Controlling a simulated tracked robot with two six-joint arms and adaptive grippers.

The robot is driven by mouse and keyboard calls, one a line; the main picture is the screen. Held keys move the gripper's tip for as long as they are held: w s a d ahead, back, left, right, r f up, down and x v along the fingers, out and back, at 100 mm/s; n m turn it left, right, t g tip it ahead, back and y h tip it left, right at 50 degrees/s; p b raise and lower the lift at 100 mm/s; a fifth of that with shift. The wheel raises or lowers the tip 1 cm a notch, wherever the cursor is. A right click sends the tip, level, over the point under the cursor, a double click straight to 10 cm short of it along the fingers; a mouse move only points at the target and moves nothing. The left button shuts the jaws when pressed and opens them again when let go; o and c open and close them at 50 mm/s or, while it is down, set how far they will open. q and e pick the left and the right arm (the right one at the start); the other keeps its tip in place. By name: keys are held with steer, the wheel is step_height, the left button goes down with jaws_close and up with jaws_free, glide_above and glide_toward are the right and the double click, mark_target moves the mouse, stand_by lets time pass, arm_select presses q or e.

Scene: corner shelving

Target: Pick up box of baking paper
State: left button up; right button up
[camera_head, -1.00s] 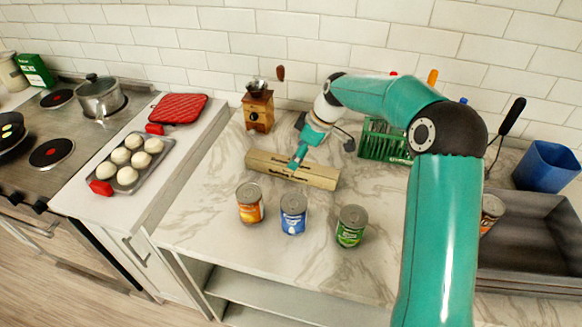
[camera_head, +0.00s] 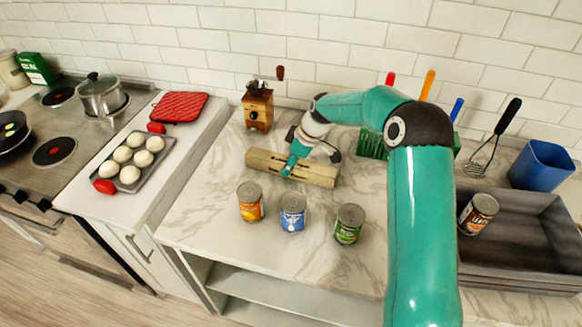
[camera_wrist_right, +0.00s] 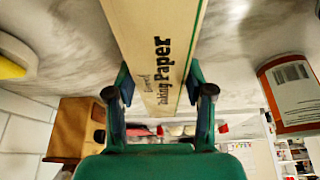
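The box of baking paper (camera_head: 322,177) is a long, pale wooden-looking box lying flat on the marble counter. In the right wrist view its top face (camera_wrist_right: 158,40) reads "Baking Paper". My right gripper (camera_head: 290,166) is down at the middle of the box from above. In the wrist view its two fingers (camera_wrist_right: 158,82) stand on either side of the box, close to its long sides; any gap there is too small to judge. The box still rests on the counter. My left gripper is not in view.
In front of the box stand an orange can (camera_head: 250,203), a blue can (camera_head: 292,214) and a green can (camera_head: 348,225). A coffee grinder (camera_head: 258,108) is behind it.

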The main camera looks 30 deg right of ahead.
steer(key=c, duration=0.8)
steer(key=shift+o, duration=0.2)
steer(key=shift+r, duration=0.2)
